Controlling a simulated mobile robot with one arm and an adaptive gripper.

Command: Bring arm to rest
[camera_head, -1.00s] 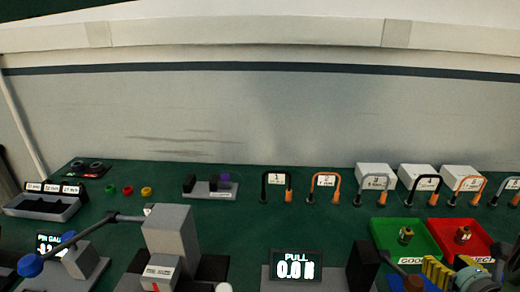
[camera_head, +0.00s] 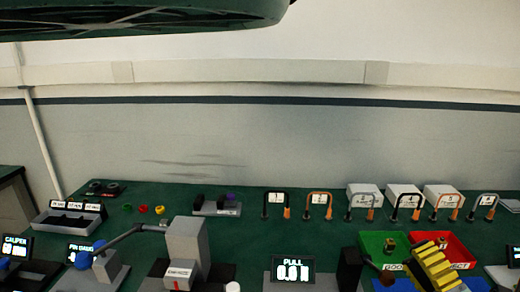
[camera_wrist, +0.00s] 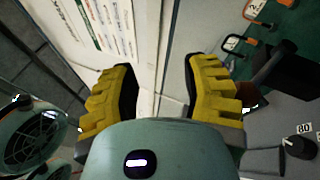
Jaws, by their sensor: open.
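My gripper (camera_head: 432,264) shows by its yellow ridged fingers at the lower right of the head view, in front of the green tray and the red tray in the picture. In the wrist view my gripper (camera_wrist: 160,85) has its two yellow fingers spread wide apart with nothing between them. The wrist view looks past the fingers at pale surfaces and printed sheets (camera_wrist: 90,22). Most of my arm is outside the head view.
The green bench holds a green tray (camera_head: 372,240), a red tray (camera_head: 462,250), a PULL display (camera_head: 293,270), a grey block with lever (camera_head: 188,240) and a grey bin (camera_head: 45,222). Several numbered hooped pieces (camera_head: 320,199) stand behind.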

